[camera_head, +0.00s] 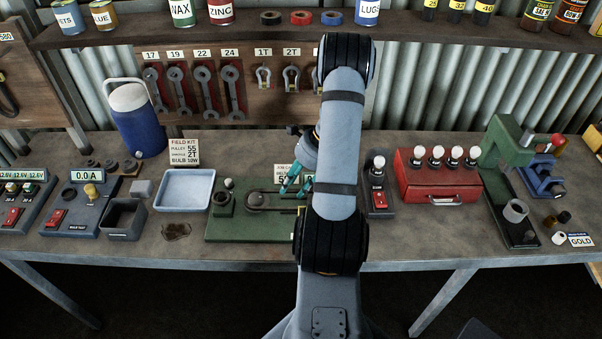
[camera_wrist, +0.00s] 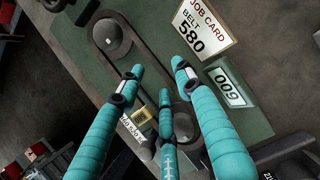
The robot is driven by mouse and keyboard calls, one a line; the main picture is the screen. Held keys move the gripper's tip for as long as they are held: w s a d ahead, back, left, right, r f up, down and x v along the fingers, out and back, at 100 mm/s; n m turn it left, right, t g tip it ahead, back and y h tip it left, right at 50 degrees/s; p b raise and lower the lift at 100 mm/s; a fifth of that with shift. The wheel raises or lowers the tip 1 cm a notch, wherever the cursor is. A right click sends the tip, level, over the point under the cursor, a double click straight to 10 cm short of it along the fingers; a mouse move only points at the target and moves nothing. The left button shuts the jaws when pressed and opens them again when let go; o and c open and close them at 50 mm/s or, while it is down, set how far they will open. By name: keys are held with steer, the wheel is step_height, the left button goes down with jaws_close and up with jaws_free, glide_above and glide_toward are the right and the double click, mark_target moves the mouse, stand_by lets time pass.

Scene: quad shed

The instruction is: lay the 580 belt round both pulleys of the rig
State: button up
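The green rig (camera_head: 225,228) lies on the bench left of my arm, and its base (camera_wrist: 70,50) fills much of the wrist view. One pulley (camera_wrist: 112,38) is at upper left there, and the other pulley (camera_wrist: 183,127) is partly hidden by my fingers. A dark belt (camera_wrist: 150,47) appears to run round the first pulley and towards the second; its far end is hidden. My gripper (camera_head: 291,187) is low over the rig. Its teal fingers (camera_wrist: 158,76) are spread apart around the belt's span, with no visible grip. The job card (camera_wrist: 203,30) reads BELT 580.
A plate (camera_wrist: 232,87) reads like 009 in this view. A blue tray (camera_head: 185,190) stands left of the rig, and a dark stain marks the bench. A switch box (camera_head: 377,198) and red case (camera_head: 437,185) stand right. A dark loop (camera_head: 8,97) hangs on the left board.

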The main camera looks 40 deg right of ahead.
steer(key=v, duration=1)
steer(key=shift+r, duration=0.35)
steer(key=shift+d, duration=0.1)
steer(key=x, duration=1.1)
steer(key=shift+s, duration=0.2)
steer(key=shift+w+f+p, duration=0.2)
steer(key=shift+f+p, duration=0.1)
steer(key=shift+f, duration=0.05)
steer(key=shift+r+p, duration=0.65)
steer(key=shift+r, duration=0.1)
steer(key=shift+r+p, duration=0.5)
steer(key=shift+r, duration=0.15)
steer(key=shift+f, duration=0.15)
